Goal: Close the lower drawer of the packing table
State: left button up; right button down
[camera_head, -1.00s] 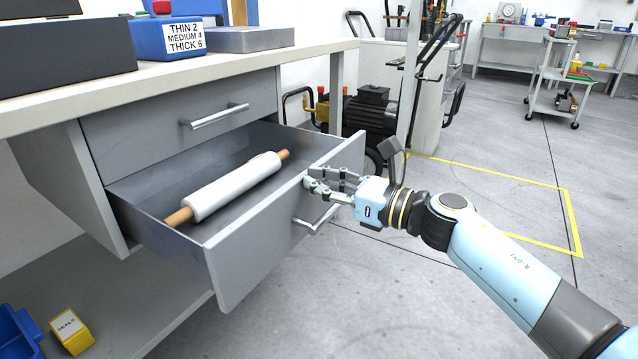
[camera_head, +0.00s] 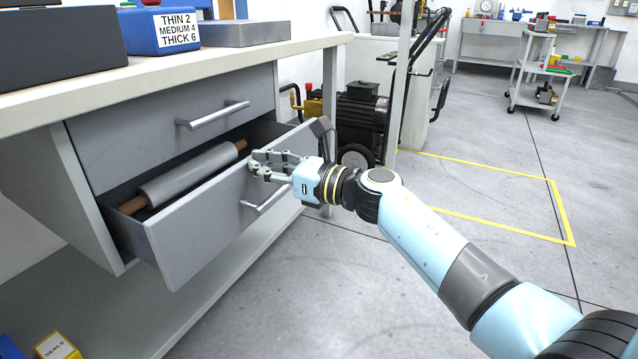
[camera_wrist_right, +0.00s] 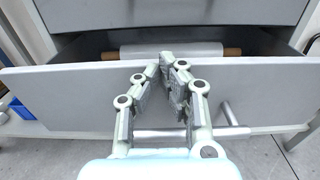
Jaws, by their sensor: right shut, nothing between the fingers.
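The lower drawer (camera_head: 205,225) of the packing table (camera_head: 300,50) stands partly open, with a roll of white film (camera_head: 190,174) on a wooden core inside. My right gripper (camera_head: 254,164) is shut and empty, its fingertips at the outer face of the drawer front, above the bar handle (camera_head: 266,196). In the right wrist view the gripper (camera_wrist_right: 166,58) points at the upper part of the drawer front (camera_wrist_right: 60,95), and the handle (camera_wrist_right: 190,133) lies below the fingers. The upper drawer (camera_head: 150,125) is shut. My left gripper is not in view.
A blue box (camera_head: 160,35) with a thickness label and grey boxes stand on the tabletop. A yellow box (camera_head: 58,347) sits on the low shelf. A black machine (camera_head: 360,115) stands behind the table. The floor at right is open.

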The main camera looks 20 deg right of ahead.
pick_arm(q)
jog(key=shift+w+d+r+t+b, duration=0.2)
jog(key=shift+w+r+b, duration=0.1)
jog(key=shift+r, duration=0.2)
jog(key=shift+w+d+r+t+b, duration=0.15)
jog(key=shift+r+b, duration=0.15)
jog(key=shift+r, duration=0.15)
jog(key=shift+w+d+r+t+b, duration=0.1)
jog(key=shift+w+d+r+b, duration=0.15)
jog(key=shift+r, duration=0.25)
pick_arm(e)
jog(key=x, duration=0.8)
jog(key=shift+w+a, duration=0.25)
jog(key=shift+w, duration=0.1)
